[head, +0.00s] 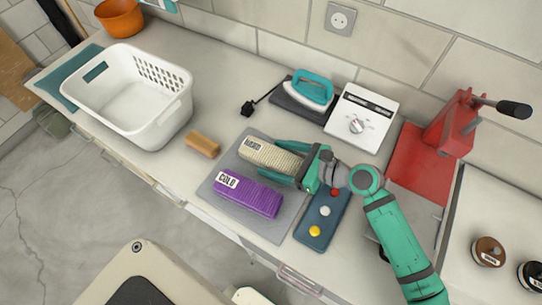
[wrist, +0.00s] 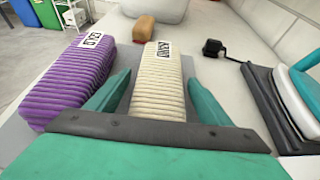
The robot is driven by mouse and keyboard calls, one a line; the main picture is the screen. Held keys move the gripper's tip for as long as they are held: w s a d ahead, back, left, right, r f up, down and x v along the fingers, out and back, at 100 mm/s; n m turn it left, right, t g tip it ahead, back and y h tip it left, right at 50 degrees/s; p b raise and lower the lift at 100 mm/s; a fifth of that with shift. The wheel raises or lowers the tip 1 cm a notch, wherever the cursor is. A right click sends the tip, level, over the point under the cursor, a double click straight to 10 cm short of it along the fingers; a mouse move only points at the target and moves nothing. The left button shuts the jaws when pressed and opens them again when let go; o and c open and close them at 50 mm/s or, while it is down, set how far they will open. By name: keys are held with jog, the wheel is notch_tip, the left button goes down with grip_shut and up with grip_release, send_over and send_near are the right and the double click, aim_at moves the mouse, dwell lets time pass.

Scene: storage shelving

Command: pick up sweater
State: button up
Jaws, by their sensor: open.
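Two folded, ribbed knit bundles lie side by side on a grey mat (head: 213,177); either could be the sweater. The cream bundle (head: 266,155) has a label I cannot read surely. The purple bundle (head: 248,196) has a label reading COLD. My gripper (head: 282,160) is open at the right end of the cream bundle. In the wrist view, the fingers of my gripper (wrist: 156,82) lie on either side of the cream bundle (wrist: 158,90), and its near end is hidden behind the palm. The purple bundle (wrist: 78,80) is outside the left finger.
A white laundry basket (head: 158,127) stands at the left, with a tan block (head: 203,145) near it. An iron (head: 308,92) and a white dial box (head: 360,118) stand behind. A blue button panel (head: 322,217) and a red press (head: 420,165) are at the right.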

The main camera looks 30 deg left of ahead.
jog(key=c, duration=1.3)
jog(key=shift+r, duration=0.15)
